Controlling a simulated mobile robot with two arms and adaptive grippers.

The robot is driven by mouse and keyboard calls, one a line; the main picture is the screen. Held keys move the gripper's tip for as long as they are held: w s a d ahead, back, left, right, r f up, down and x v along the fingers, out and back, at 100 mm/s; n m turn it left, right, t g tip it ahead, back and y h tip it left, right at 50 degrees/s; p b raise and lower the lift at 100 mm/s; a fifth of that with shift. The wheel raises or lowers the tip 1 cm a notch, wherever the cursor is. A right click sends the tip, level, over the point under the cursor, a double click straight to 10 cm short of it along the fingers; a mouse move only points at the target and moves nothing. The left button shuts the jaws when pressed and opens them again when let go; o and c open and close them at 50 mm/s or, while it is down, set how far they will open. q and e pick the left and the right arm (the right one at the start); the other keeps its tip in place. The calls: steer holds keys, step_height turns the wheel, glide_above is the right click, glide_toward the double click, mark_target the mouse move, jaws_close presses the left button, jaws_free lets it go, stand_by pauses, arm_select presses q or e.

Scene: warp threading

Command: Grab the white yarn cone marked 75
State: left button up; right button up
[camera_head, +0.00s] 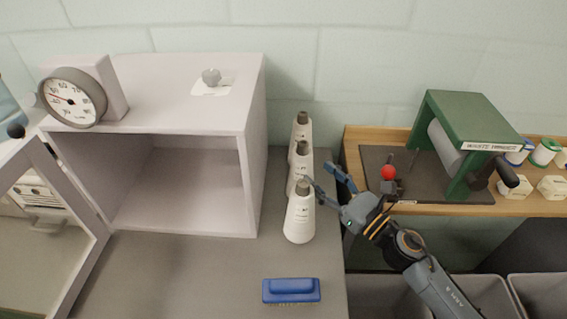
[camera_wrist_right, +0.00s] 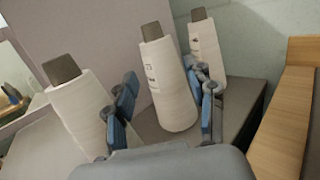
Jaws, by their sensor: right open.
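Three white yarn cones with dark tips stand upright in a row on the grey bench: a front cone (camera_head: 299,219), a middle cone (camera_head: 296,175) and a back cone (camera_head: 304,131). Their printed marks are too small to read, so I cannot tell which is 75. My right gripper (camera_head: 323,178) is open and empty, just right of the row near the middle cone. In the right wrist view, the middle cone (camera_wrist_right: 168,88) shows between the open fingers, the front cone (camera_wrist_right: 80,112) at left and the back cone (camera_wrist_right: 205,48) behind the right finger. My left gripper is not in view.
An open pale cabinet (camera_head: 255,110) with a dial gauge (camera_head: 72,97) stands left of the cones. A blue brush (camera_head: 291,290) lies in front. A wooden shelf (camera_head: 470,207) at right bears a green-framed roller device (camera_head: 475,120). Grey bins (camera_head: 480,290) stand below.

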mark_target(310, 164)
steer(key=shift+w+a+r+p, duration=0.45)
steer(key=shift+w+a+r, duration=0.1)
steer(key=shift+r, duration=0.1)
steer(key=x, duration=0.3)
steer(key=shift+w+a+f+p, duration=0.2)
steer(key=shift+w+a+p, duration=0.05)
steer(key=shift+p, duration=0.05)
steer(key=shift+w+a, duration=0.2)
steer(key=x, duration=0.4)
steer(key=shift+w+r+p, duration=0.1)
steer(key=shift+r+p, duration=0.05)
steer(key=shift+p, duration=0.2)
steer(key=shift+w+a, duration=0.2)
steer(key=shift+a, duration=0.1)
steer(key=shift+c, duration=0.2)
steer(key=c, duration=0.7)
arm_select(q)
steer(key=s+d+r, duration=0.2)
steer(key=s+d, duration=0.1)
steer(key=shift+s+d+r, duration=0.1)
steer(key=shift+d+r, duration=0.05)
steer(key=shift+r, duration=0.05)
arm_select(e)
jaws_close()
